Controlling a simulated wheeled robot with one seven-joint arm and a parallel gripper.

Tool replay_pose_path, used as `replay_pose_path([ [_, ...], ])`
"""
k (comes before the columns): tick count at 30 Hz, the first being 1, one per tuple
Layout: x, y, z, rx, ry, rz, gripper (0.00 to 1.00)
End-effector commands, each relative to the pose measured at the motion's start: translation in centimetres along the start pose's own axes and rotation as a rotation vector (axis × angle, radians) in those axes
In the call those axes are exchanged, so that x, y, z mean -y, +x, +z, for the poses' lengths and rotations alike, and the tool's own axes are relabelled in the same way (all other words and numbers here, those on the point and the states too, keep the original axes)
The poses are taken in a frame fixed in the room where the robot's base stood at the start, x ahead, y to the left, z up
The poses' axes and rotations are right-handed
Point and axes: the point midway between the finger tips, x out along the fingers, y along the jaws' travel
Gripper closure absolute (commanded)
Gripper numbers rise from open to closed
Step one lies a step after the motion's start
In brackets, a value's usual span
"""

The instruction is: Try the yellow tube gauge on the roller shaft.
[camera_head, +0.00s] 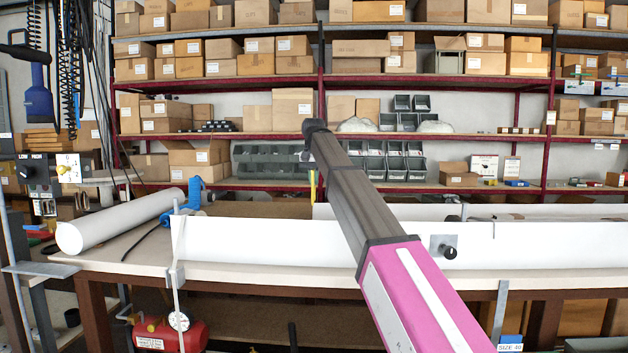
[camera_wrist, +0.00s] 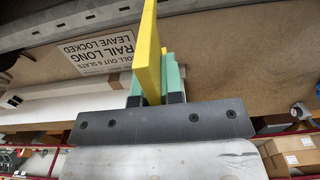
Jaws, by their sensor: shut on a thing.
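My gripper (camera_wrist: 156,80) is shut on the yellow tube gauge (camera_wrist: 148,45). The gauge shows as a flat yellow bar between green finger pads, reaching up past the top edge of the wrist view. Its far end is out of view there. In the head view, a thin yellow strip (camera_head: 313,186) shows below the end of my arm, over the bench. A long grey bar (camera_wrist: 75,25) crosses the top left of the wrist view; I cannot tell whether it is the roller shaft. No contact between gauge and bar is visible.
A printed card (camera_wrist: 92,50) lies on the brown bench surface (camera_wrist: 225,60). A long white panel (camera_head: 270,243) runs along the bench front. A white roll (camera_head: 120,220) and a blue tool (camera_head: 197,190) lie at left. Box-filled shelves (camera_head: 240,82) stand behind.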

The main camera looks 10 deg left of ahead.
Motion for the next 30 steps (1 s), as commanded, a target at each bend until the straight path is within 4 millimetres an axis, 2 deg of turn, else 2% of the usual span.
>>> replay_pose_path([
  [30,0.0,6.3,0.1,0.001,0.0,0.0,1.0],
])
